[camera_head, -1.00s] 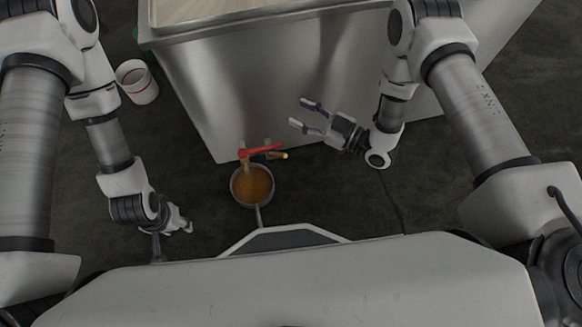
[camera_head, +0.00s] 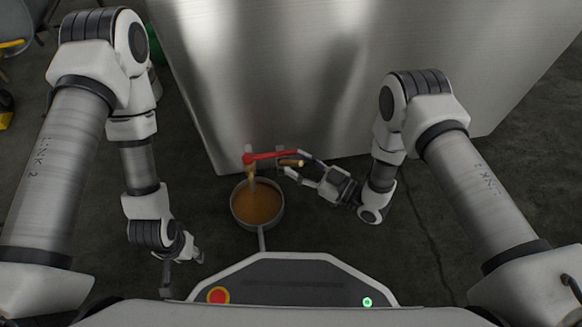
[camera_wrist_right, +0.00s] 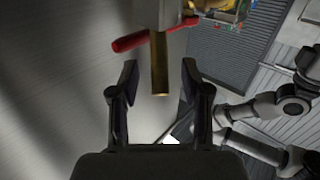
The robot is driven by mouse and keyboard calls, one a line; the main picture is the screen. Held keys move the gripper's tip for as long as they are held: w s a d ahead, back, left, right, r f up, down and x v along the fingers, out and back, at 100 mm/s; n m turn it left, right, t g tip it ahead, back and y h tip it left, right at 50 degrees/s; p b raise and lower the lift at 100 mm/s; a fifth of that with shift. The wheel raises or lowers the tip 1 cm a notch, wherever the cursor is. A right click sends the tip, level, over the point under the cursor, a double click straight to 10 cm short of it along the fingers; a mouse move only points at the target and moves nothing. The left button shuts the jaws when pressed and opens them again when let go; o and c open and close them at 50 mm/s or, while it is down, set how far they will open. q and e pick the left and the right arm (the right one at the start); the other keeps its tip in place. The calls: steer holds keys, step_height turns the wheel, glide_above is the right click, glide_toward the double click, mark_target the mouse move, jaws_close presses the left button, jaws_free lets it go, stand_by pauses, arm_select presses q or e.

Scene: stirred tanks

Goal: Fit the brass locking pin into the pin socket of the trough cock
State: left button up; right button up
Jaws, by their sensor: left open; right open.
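The trough cock (camera_head: 251,169) sits low on the steel tank wall, with a red lever (camera_head: 270,156) reaching right. The brass locking pin (camera_head: 291,163) stands out from a small grey block at the lever's right. In the right wrist view the pin (camera_wrist_right: 160,68) hangs in the gap between my fingers, with the red lever (camera_wrist_right: 131,41) behind it. My right gripper (camera_head: 296,165) is open, a finger on either side of the pin, clear gaps showing. The pin socket cannot be made out. My left gripper (camera_head: 196,256) is open and empty, low at left, away from the cock.
A pan (camera_head: 281,213) of brown liquid stands on the floor under the cock, its handle toward me. The steel tank (camera_head: 330,80) closes off the far side. The dark floor right of my right gripper is clear.

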steer(key=shift+w+a, duration=0.2)
steer(key=shift+a, duration=0.1)
steer(key=shift+r, duration=0.1)
jaws_close()
